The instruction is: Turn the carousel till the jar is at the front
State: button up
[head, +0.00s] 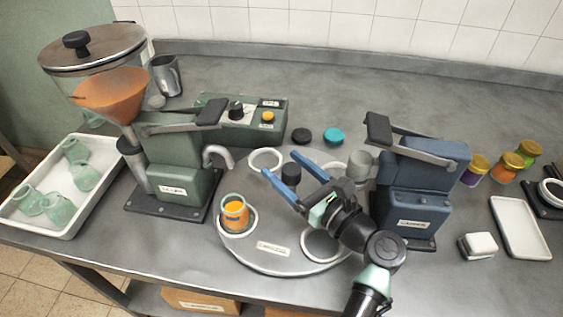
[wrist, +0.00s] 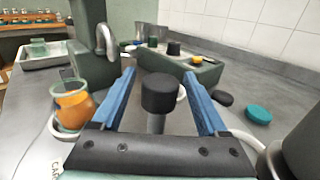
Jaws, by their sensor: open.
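The carousel (head: 284,259) is a round grey plate on the bench with white-rimmed places around it and a label on its front edge. A glass jar with orange filling (head: 235,214) stands upright in the place at its left front; it also shows at the left in the wrist view (wrist: 75,106). A black knob (wrist: 158,93) on a post rises from the carousel; it also shows in the head view (head: 291,173). My gripper (head: 301,173) is open, its two blue fingers on either side of the knob. Contact with the knob cannot be told.
A green filling machine (head: 172,172) with a hopper stands left of the carousel, and a blue machine (head: 416,200) stands right. A green control box (head: 240,124) and black and teal lids (head: 333,136) lie behind. A white tray (head: 22,225) holds empty jars.

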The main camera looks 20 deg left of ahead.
jog(key=v, duration=1.1)
